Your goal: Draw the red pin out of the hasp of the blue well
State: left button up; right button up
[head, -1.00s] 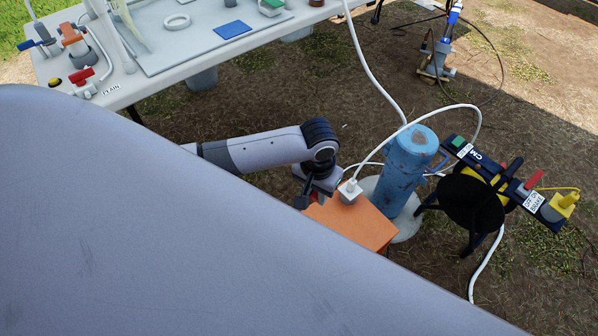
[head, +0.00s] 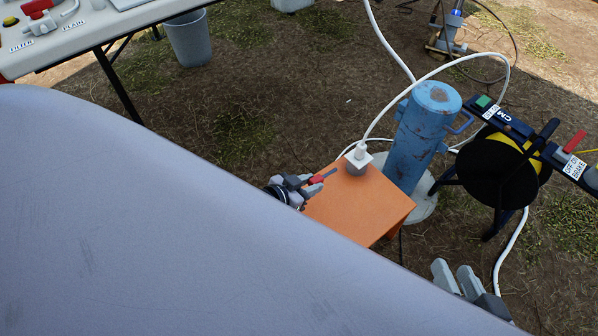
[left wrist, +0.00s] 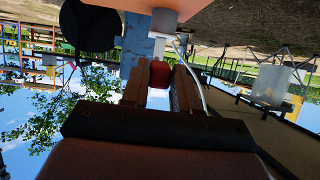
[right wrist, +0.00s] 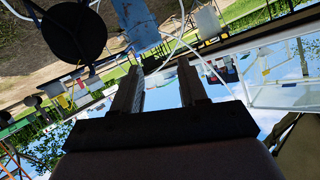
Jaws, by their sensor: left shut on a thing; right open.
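The blue well (head: 422,140) is an upright, rust-marked pipe with a domed cap behind the orange box; it also shows in the left wrist view (left wrist: 136,54). A blue loop sticks out on its right; I cannot make out the hasp clearly. My left gripper (head: 303,186) is at the box's left edge, shut on the red pin (head: 318,179), whose dark end points right. The pin shows apart from the well. The red pin also sits between the fingers in the left wrist view (left wrist: 160,74). My right gripper (head: 458,276) is open and empty in front of the well.
The orange box (head: 358,207) carries a white plug with a white hose. A black cable reel (head: 497,172) stands right of the well. A table (head: 98,30) is at upper left, a grey bucket (head: 188,40) beside it. Brown ground between is clear.

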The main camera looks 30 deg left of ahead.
pick_arm(q)
jog(key=shift+t+h, duration=0.5)
jog(key=shift+t, duration=0.2)
jog(key=f+b, duration=0.1)
jog(key=s+a+f+b, duration=0.1)
jog(key=f, duration=0.1)
jog(key=s+f+b, duration=0.1)
jog(key=shift+a+f, duration=0.2)
jog(key=shift+s+a+f+b, duration=0.1)
jog(key=shift+s+f+b, duration=0.15)
jog(key=shift+b, duration=0.2)
notch_tip(320, 180, down, 3)
jog(key=b, duration=0.3)
jog(key=shift+f+b, duration=0.75)
jog(key=shift+f, duration=0.1)
pick_arm(e)
jog(key=f+t, duration=0.1)
jog(key=f+n, duration=0.1)
jog(key=shift+s+d+f+t, duration=0.2)
jog(key=shift+d+f+t, duration=0.1)
jog(key=shift+t, duration=0.1)
pick_arm(q)
jog(key=shift+f+b, duration=0.9)
pick_arm(e)
jog(key=shift+f, duration=0.8)
